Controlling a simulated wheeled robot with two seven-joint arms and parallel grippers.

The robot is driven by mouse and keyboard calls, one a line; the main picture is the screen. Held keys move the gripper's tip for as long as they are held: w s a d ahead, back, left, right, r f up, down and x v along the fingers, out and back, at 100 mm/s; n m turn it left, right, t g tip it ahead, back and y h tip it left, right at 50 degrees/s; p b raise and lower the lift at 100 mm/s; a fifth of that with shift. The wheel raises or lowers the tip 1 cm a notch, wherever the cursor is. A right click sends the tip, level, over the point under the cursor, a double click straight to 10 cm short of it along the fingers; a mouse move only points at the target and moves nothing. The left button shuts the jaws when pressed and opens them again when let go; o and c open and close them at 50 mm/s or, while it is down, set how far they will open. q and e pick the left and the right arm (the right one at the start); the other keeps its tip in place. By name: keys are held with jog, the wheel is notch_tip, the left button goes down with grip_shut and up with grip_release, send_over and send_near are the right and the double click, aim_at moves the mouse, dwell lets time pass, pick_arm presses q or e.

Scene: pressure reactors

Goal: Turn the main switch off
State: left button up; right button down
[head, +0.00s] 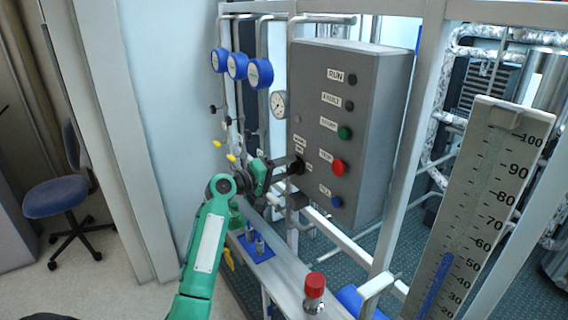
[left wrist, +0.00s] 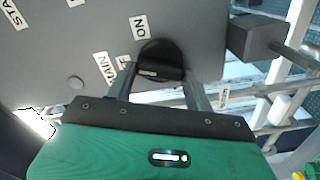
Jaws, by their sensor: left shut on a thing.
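The main switch is a black rotary knob (left wrist: 160,62) on the front of the grey control box, near its lower left corner. In the left wrist view an "ON" label and a partly hidden "MAIN" label are beside it. My right gripper is in neither view.
The grey control box (head: 338,120) has a green button (head: 344,132), a red button (head: 338,167) and a blue button (head: 336,201). Blue gauges (head: 237,66) hang at its left. A red-capped valve (head: 314,285) stands below. A large scale (head: 490,190) stands at the right.

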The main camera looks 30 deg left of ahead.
pick_arm(q)
jog(key=shift+n+p, duration=1.35)
jog(key=shift+n, duration=0.75)
jog(key=o, duration=1)
jog(key=shift+a, duration=0.1)
jog(key=shift+f, duration=0.1)
